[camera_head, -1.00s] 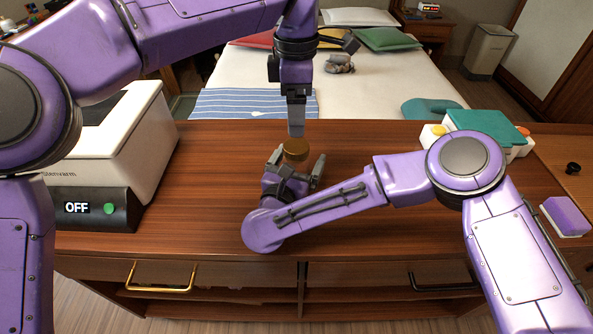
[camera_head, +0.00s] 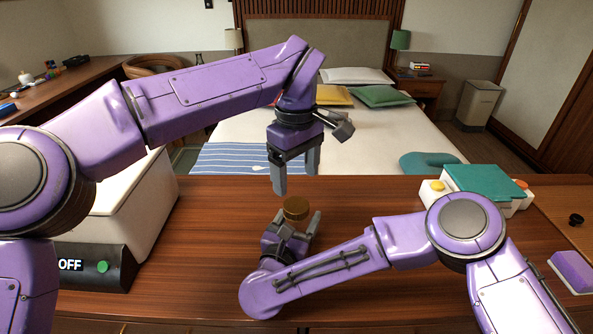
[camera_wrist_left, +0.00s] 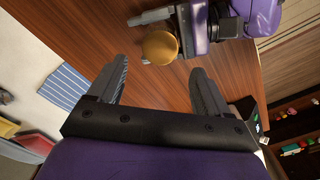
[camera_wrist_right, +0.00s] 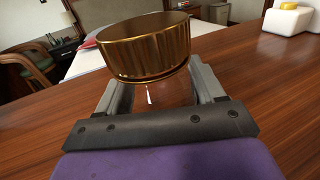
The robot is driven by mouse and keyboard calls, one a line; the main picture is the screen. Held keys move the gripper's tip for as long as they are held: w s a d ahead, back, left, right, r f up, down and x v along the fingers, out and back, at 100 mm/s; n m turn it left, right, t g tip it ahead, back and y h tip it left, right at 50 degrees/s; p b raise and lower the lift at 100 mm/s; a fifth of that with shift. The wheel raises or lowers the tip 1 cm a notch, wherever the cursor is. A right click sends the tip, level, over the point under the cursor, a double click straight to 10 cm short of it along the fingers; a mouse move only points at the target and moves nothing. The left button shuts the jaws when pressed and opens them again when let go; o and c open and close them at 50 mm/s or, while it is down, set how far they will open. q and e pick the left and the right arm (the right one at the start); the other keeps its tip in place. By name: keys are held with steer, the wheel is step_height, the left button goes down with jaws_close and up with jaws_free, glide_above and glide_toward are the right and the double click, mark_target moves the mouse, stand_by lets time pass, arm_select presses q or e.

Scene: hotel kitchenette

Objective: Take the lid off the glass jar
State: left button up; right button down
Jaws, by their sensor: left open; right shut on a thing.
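The glass jar's gold-brown ribbed lid (camera_head: 296,208) sits on top of the jar on the wooden counter. The lid also shows in the left wrist view (camera_wrist_left: 160,46) and large in the right wrist view (camera_wrist_right: 147,50). The clear glass jar (camera_wrist_right: 160,94) is upright below the lid, mostly hidden by my right gripper. My right gripper (camera_head: 294,228) is shut around the jar's body, one finger on each side. My left gripper (camera_head: 298,180) is open, empty and pointing down above the lid, with its fingers apart and not touching it.
A white machine with an OFF display (camera_head: 70,265) stands at the left. A teal-topped white object (camera_head: 485,185) and a purple sponge-like block (camera_head: 573,270) are at the right. The bed (camera_head: 370,135) lies beyond the counter. Counter beside the jar is clear.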

mark_target(296, 204)
arm_select(q)
step_height(296, 204, down, 8)
steer(key=shift+r, duration=0.25)
steer(key=c, duration=1.1)
steer(key=shift+o, duration=0.2)
steer(key=n, duration=1.7)
steer(key=shift+r, duration=0.1)
steer(key=n, duration=1.4)
steer(key=shift+n, duration=0.4)
steer(key=n, duration=0.4)
steer(key=shift+r, duration=0.15)
